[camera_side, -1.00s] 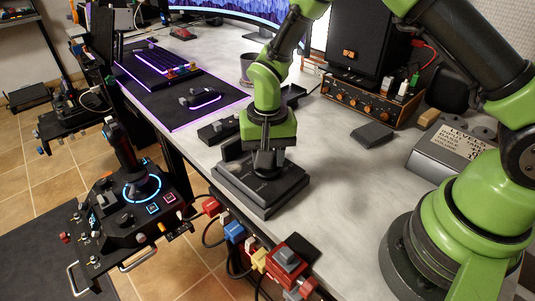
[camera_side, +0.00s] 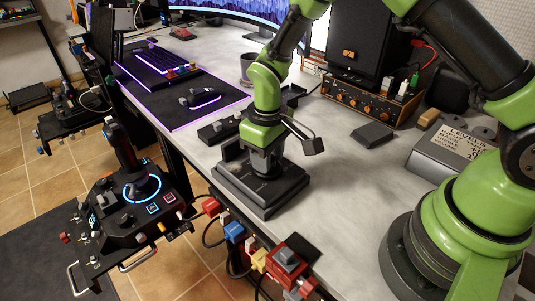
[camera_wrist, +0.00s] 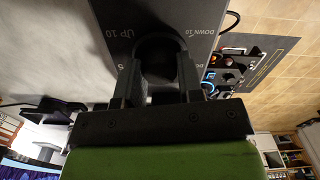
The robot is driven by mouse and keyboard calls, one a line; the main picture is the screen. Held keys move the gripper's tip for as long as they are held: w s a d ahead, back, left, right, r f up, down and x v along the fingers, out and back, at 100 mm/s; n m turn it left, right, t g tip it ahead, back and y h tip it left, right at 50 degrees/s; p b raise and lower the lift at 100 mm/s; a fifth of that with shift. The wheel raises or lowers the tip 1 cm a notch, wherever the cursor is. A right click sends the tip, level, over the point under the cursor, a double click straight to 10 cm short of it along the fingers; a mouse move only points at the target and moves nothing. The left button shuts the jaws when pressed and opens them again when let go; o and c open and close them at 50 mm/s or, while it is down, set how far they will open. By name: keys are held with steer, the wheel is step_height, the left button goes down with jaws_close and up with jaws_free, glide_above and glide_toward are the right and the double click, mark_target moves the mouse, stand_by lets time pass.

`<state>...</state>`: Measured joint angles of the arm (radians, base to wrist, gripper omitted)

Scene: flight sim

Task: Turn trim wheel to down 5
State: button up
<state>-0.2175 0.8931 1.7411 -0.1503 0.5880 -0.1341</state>
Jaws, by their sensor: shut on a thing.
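The trim wheel unit (camera_side: 284,197) is a dark box on the front edge of the desk. In the wrist view its grey top plate (camera_wrist: 205,17) shows "UP 10" on the left and "DOWN 10" on the right, with "5" marks partly covered by my fingers. My gripper (camera_side: 264,165) points down onto the box. In the wrist view, my gripper (camera_wrist: 157,70) is shut with its two dark fingers on either side of the dark, rounded trim wheel (camera_wrist: 157,45). I cannot read which mark the wheel is set to.
A joystick panel (camera_side: 112,228) stands off the desk at the left. Red and blue control boxes (camera_side: 234,232) hang along the front edge. The desk right of the unit (camera_side: 345,190) is clear.

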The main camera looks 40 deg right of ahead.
steer(key=shift+n, duration=0.5)
steer(key=o, duration=0.9)
steer(key=shift+o, duration=0.2)
step_height(320, 180, up, 9)
steer(key=shift+r, duration=0.5)
